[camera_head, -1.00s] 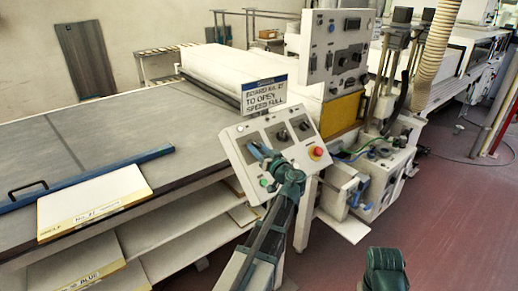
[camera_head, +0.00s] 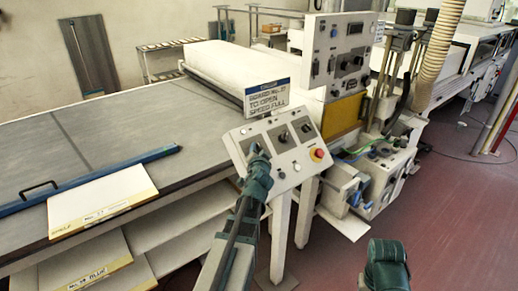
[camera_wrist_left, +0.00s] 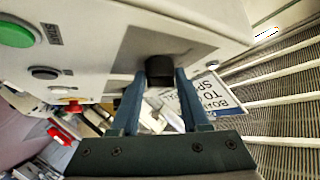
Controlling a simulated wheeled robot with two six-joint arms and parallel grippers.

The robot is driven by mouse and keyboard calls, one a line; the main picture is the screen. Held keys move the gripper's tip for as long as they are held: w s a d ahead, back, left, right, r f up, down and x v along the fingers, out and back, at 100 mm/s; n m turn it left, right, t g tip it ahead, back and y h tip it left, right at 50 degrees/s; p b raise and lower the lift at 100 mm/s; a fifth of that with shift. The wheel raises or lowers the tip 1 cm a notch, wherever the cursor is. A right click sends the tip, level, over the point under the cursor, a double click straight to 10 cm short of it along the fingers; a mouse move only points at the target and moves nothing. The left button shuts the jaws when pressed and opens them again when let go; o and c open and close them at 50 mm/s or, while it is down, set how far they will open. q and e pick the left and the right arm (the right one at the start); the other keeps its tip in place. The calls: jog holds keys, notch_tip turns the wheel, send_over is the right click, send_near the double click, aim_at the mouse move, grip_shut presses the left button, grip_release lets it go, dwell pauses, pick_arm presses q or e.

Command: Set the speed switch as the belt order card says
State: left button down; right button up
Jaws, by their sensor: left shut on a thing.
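The belt order card (camera_head: 266,98) stands behind the control panel and reads "BOARD No. 17 TO OPEN SPEED FULL"; part of it shows upside down in the wrist view (camera_wrist_left: 212,100). The sloped control panel (camera_head: 240,142) carries black rotary knobs, a red button and small buttons. My left gripper (camera_head: 257,152) is at the panel's left knob and covers it in the head view. In the left wrist view the gripper (camera_wrist_left: 157,78) is shut on that black knob (camera_wrist_left: 160,70). The knob's label and pointer cannot be read.
The red emergency button (camera_head: 318,154) is on the panel's right side. A taller box with knobs (camera_head: 338,60) rises behind it. The long grey table (camera_head: 110,130) lies left, with a blue bar (camera_head: 90,180) and a No. 17 board (camera_head: 100,200).

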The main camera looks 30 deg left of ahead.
pick_arm(q)
jog(key=shift+a+r+m+g+h+p, duration=0.15)
jog(key=shift+r+m+h+p, duration=0.05)
jog(key=shift+m+h+p, duration=0.8)
jog(key=shift+a+r+m+g+h+p, duration=0.2)
jog(key=shift+m+h+p, duration=0.6)
jog(key=shift+m, duration=0.4)
jog(key=m+p, duration=0.1)
jog(key=m+g+h+p, duration=0.1)
jog(key=m+h+p, duration=0.1)
jog(key=p, duration=0.1)
jog(key=shift+a+r, duration=0.15)
jog(key=shift+r, duration=0.1)
jog(key=m+g+h+p, duration=0.1)
jog(key=m+p, duration=0.1)
jog(key=shift+w+a+m+g+h+p, duration=0.1)
jog(key=shift+m+g+h+p, duration=0.2)
jog(key=shift+m+g, duration=0.1)
jog(key=shift+f+m+g+p, duration=0.1)
jog(key=shift+m+g+p, duration=0.25)
jog(key=shift+m+p, duration=0.2)
jog(key=shift+f, duration=0.1)
jog(key=shift+c, duration=1.9)
grip_release()
